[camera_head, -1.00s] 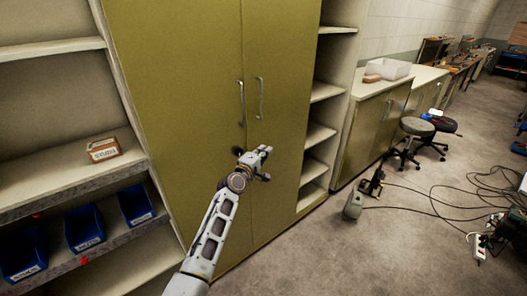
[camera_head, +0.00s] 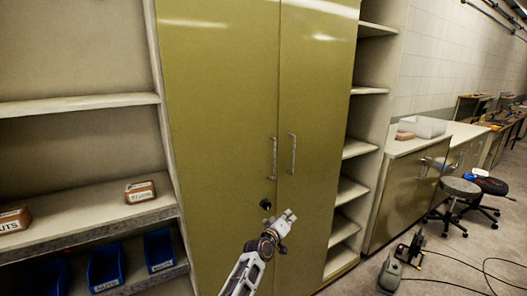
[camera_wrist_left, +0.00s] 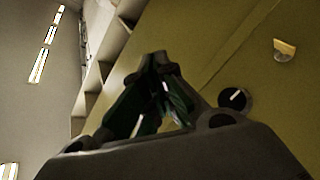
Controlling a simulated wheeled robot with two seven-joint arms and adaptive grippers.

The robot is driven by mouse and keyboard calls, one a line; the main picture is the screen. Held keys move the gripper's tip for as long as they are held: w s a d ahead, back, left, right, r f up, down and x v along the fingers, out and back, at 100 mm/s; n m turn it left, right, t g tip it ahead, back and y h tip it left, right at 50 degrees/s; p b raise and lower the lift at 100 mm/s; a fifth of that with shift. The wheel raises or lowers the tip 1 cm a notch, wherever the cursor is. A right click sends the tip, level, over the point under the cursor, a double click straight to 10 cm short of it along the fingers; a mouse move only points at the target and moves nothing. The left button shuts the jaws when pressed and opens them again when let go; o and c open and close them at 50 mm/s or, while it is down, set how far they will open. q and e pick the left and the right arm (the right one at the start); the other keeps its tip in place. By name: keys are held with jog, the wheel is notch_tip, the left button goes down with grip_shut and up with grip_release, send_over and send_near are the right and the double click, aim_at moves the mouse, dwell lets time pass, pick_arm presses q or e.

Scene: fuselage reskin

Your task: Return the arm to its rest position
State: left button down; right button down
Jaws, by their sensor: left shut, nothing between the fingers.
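My left gripper (camera_head: 288,219) is low in the middle of the head view, in front of the yellow-green cabinet (camera_head: 225,110). It is shut with nothing between its fingers. In the left wrist view its fingertips (camera_wrist_left: 160,62) meet, with the cabinet behind them. Both cabinet doors are closed, with two vertical metal handles (camera_head: 292,153) near the middle seam. A round dark lock (camera_head: 265,204) sits below the handles, just above and left of the gripper; a round dark knob (camera_wrist_left: 235,99) shows in the wrist view. My right gripper is not in view.
Open shelves (camera_head: 75,215) on the left hold small labelled boxes (camera_head: 140,192) and blue bins (camera_head: 105,267). Narrow shelves (camera_head: 352,190) stand right of the cabinet. A counter (camera_head: 450,139), stools (camera_head: 460,188) and a grey machine with cables (camera_head: 390,275) are further right, with some floor clear between.

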pick_arm(q)
jog(key=a+f+m+y, duration=0.3)
jog(key=a+f, duration=0.2)
jog(key=f, duration=0.6)
jog(key=s+a+f+m+g+y, duration=0.15)
jog(key=s+a+f, duration=0.4)
jog(key=f, duration=0.55)
jog(key=s+a+f+m+g+y, duration=0.15)
jog(key=s+a+f, duration=0.45)
jog(key=f, duration=0.6)
jog(key=s+a+f+g+y, duration=0.1)
jog(key=s+a+f+g, duration=0.25)
jog(key=s+f, duration=0.55)
jog(key=s+a+f+g, duration=0.1)
jog(key=s+a+f, duration=0.2)
jog(key=s+f, duration=0.35)
jog(key=s+a+f+g+y, duration=0.1)
jog(key=s+a+f, duration=0.35)
jog(key=s, duration=0.35)
jog(key=s+a+f+g, duration=0.1)
jog(key=s+a+f, duration=0.2)
jog(key=s+f, duration=0.45)
jog(key=s+a+f+g, duration=0.2)
jog(key=s+a, duration=0.1)
jog(key=s, duration=1.1)
jog(key=s+a+f+g+y, duration=0.1)
jog(key=s+a+f, duration=0.2)
jog(key=s, duration=1.1)
jog(key=shift+s+g, duration=0.3)
jog(key=shift+g, duration=0.05)
